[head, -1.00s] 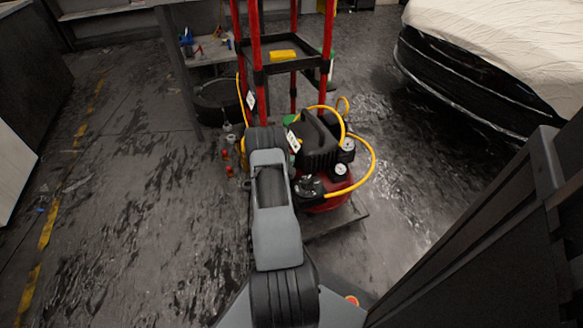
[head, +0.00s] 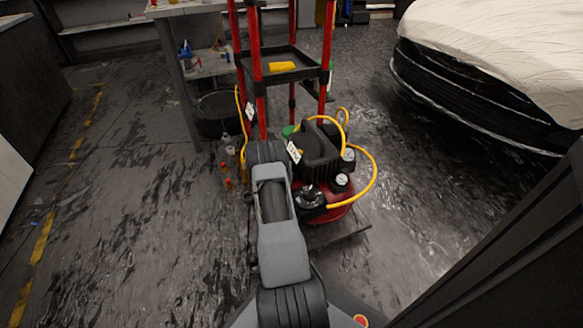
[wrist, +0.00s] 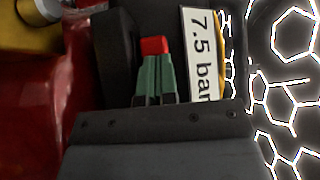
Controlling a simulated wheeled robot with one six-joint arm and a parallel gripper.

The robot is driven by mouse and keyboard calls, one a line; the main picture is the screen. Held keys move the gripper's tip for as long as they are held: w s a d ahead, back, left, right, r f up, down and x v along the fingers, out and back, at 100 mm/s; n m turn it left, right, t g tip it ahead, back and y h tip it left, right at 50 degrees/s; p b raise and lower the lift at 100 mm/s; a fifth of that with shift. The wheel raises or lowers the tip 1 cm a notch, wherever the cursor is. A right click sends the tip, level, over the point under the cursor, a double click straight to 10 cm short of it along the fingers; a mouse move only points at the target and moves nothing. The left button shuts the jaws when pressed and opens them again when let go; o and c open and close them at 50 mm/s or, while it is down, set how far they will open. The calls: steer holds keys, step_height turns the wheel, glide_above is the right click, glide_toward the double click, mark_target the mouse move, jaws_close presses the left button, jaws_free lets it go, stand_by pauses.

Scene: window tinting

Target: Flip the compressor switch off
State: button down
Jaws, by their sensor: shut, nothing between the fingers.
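The compressor has a black motor housing (head: 322,160) over a red tank (head: 338,212) and stands just right of my arm in the head view. In the wrist view a small red switch (wrist: 154,46) stands by a dark body, beside a white "7.5 bar" label (wrist: 203,55). That label also shows in the head view (head: 294,152). My gripper (wrist: 154,62) has green fingers, shut together with nothing between them. Their tips are at the lower edge of the red switch; I cannot tell whether they touch it. In the head view the fingers and switch are hidden by my arm.
A red-posted trolley (head: 259,70) stands behind the compressor. A yellow hose (head: 373,175) loops out on its right. Small bottles (head: 228,182) stand on the floor left of my arm. A covered car (head: 490,50) is at the right. The left floor is open.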

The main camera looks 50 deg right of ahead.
steer(key=shift+s+r, duration=0.1)
steer(key=shift+s, duration=0.25)
steer(key=s+a+p, duration=0.2)
steer(key=s+a, duration=0.1)
steer(key=shift+r, duration=0.1)
steer(key=p+v, duration=0.3)
steer(key=v, duration=0.6)
